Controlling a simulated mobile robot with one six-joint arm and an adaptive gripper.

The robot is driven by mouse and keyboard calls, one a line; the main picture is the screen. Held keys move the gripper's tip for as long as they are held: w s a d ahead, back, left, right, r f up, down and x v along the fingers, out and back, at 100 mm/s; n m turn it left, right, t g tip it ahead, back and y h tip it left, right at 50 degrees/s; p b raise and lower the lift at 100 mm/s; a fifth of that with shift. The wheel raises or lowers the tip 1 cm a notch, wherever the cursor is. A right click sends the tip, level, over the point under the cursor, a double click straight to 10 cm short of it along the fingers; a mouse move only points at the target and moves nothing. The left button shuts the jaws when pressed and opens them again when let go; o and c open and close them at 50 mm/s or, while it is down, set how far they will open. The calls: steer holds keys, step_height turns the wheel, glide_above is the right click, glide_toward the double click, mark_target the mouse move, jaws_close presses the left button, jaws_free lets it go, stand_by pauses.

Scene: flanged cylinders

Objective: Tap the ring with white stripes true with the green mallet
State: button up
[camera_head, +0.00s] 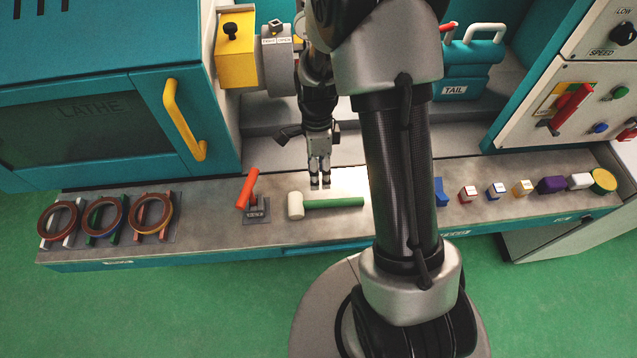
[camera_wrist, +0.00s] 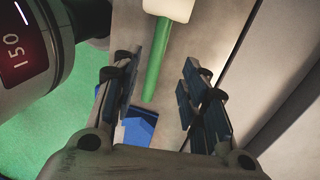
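The green mallet lies on the grey bench top, its cream head (camera_head: 296,205) to the left and its green handle (camera_head: 335,203) to the right. It also shows in the wrist view, with the green handle (camera_wrist: 157,68) between and beyond my fingers. My gripper (camera_head: 320,185) is open and empty, pointing down just behind the mallet. Three brown rings sit on small stands at the bench's left end. The leftmost ring (camera_head: 60,220) has white parts at its sides; whether these are stripes on the ring or its stand I cannot tell.
Several coloured blocks (camera_head: 497,190) line the right. The lathe's yellow handle (camera_head: 184,120) juts out behind the rings.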

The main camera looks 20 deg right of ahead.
step_height(320, 180, up, 13)
steer(key=n+t+p, duration=0.1)
steer(key=n, duration=0.3)
steer(key=s+a+r+n+t, duration=0.2)
steer(key=s+r+n+t, duration=0.1)
steer(key=s+r+n, duration=0.4)
steer(key=s+a+r+n+t, duration=0.2)
steer(key=s+a+r+n, duration=0.1)
steer(key=s+r+n, duration=0.5)
steer(key=shift+s+n+t+h, duration=0.35)
steer(key=shift+s+n, duration=0.5)
steer(key=shift+n, duration=0.35)
